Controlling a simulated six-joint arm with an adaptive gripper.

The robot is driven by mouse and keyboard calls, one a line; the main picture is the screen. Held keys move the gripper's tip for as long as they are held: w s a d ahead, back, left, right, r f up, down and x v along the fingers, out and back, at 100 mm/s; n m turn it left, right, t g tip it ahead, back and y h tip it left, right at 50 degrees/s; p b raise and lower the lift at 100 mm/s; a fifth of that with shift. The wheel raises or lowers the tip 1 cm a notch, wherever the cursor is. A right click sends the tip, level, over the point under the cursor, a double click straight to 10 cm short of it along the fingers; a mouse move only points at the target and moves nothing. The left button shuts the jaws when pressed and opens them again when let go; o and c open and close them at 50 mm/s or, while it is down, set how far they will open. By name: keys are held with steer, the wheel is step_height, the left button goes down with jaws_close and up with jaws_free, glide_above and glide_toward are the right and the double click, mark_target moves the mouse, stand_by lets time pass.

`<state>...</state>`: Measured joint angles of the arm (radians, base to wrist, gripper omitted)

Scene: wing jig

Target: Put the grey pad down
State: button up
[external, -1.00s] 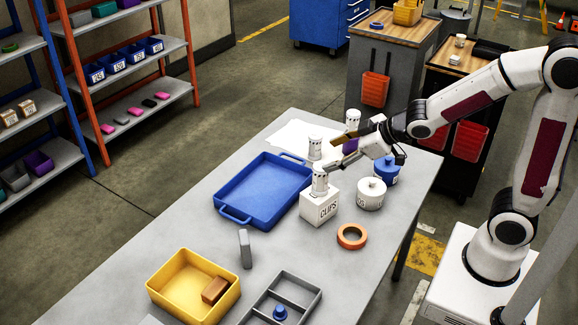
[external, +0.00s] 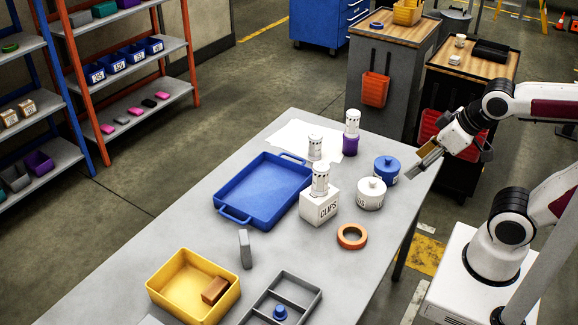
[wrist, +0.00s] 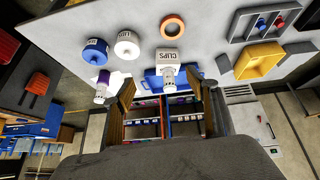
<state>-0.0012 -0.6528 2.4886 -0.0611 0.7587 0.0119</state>
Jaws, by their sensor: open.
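The grey pad (external: 245,249) stands upright on its narrow end on the table, between the blue tray and the yellow bin. It also shows in the wrist view as a small grey block (wrist: 224,64) beside the yellow bin. My gripper (external: 428,160) is at the table's right edge, raised and well away from the pad. In the wrist view my gripper's two fingers (wrist: 168,95) are spread apart, with nothing held between them.
A blue tray (external: 262,186), a white CLIPS box (external: 319,207) with a white cylinder on top, white (external: 371,194) and blue-lidded (external: 387,170) pots, an orange ring (external: 352,236), a yellow bin (external: 166,289) and a grey divided tray (external: 309,299) occupy the table.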

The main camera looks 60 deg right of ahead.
steer(key=shift+g+y, duration=0.3)
steer(key=shift+g, duration=0.1)
steer(key=shift+s+a, duration=0.3)
steer(key=shift+s, duration=0.75)
steer(key=shift+s+a, duration=0.25)
steer(key=shift+s, duration=0.8)
